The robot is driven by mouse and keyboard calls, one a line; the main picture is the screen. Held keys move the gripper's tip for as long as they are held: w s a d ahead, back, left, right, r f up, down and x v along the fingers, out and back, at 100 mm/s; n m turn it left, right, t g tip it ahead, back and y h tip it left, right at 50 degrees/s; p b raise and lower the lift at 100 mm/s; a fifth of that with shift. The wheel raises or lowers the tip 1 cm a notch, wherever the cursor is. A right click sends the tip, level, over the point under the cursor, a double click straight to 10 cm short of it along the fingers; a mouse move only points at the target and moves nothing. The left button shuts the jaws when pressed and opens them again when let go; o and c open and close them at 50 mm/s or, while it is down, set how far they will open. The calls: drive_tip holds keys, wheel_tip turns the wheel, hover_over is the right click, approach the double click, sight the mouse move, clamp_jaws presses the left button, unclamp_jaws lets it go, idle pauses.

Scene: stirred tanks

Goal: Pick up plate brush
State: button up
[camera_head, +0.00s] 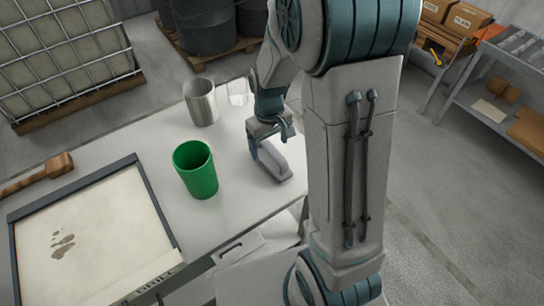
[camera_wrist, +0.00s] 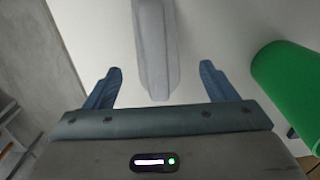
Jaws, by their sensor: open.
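A long grey object (camera_head: 283,172), apparently the plate brush, lies on the white table under my gripper (camera_head: 268,142). My gripper partly covers it in the head view, and its bristles cannot be made out. In the wrist view the grey object (camera_wrist: 155,45) runs from the top edge down between the two blue fingers of my gripper (camera_wrist: 161,72). The fingers are apart, with a gap on each side of it. The gripper is open and holds nothing.
A green cup (camera_head: 196,172) stands left of my gripper and shows at right in the wrist view (camera_wrist: 290,85). A metal beaker (camera_head: 201,103) and a clear glass (camera_head: 238,92) stand behind. A framed tray (camera_head: 130,180) and a brown wooden tool (camera_head: 38,177) lie left.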

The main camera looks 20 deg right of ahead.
sight(272, 148)
drive_tip(key=f, duration=0.3)
drive_tip(key=shift+s+d+f+p, duration=0.15)
drive_tip(key=shift+d+f+p, duration=0.1)
drive_tip(key=shift+p, duration=0.1)
drive_tip(key=shift+f, duration=0.7)
drive_tip(key=c, duration=1.1)
